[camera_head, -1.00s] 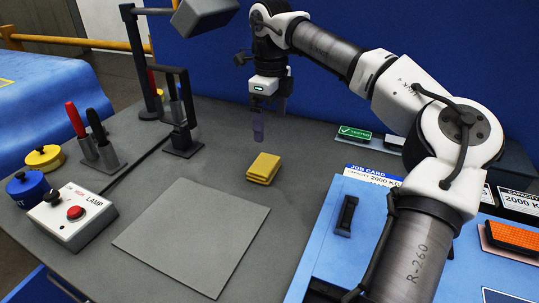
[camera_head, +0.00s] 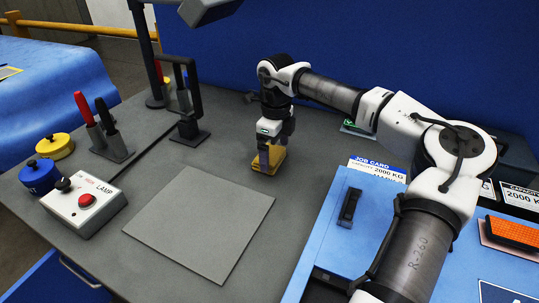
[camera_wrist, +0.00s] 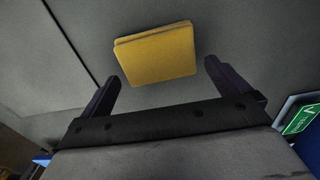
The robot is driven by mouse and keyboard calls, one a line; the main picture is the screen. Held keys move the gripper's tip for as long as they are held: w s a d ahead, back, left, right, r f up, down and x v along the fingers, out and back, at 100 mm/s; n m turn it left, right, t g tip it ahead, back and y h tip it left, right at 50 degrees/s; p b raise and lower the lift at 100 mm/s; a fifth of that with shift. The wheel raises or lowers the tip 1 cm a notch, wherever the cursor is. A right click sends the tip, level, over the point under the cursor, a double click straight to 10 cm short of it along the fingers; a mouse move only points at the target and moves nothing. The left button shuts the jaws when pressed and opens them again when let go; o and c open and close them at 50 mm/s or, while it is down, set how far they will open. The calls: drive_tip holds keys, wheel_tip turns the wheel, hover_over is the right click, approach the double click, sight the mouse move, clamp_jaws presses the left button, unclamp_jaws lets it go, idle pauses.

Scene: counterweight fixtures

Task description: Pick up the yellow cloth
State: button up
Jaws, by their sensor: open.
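The yellow cloth (camera_head: 269,159) is a folded, flat block lying on the dark grey bench top. In the head view my gripper (camera_head: 270,160) is right over it and hides part of it. In the wrist view the whole cloth (camera_wrist: 156,53) shows, lying between and slightly beyond the two dark fingertips of my gripper (camera_wrist: 160,78). The fingers are spread wide, with a gap to the cloth on each side. Nothing is held.
A lighter grey square plate (camera_head: 200,222) lies in front of the cloth. A lamp box (camera_head: 84,205) with a red button, a blue knob (camera_head: 40,176) and a yellow knob (camera_head: 55,146) stand left. A black stand (camera_head: 188,128) is behind left. A blue panel (camera_head: 330,240) lies right.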

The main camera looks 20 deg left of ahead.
drive_tip(key=shift+f, duration=0.95)
drive_tip(key=c, duration=0.8)
drive_tip(key=shift+r, duration=0.15)
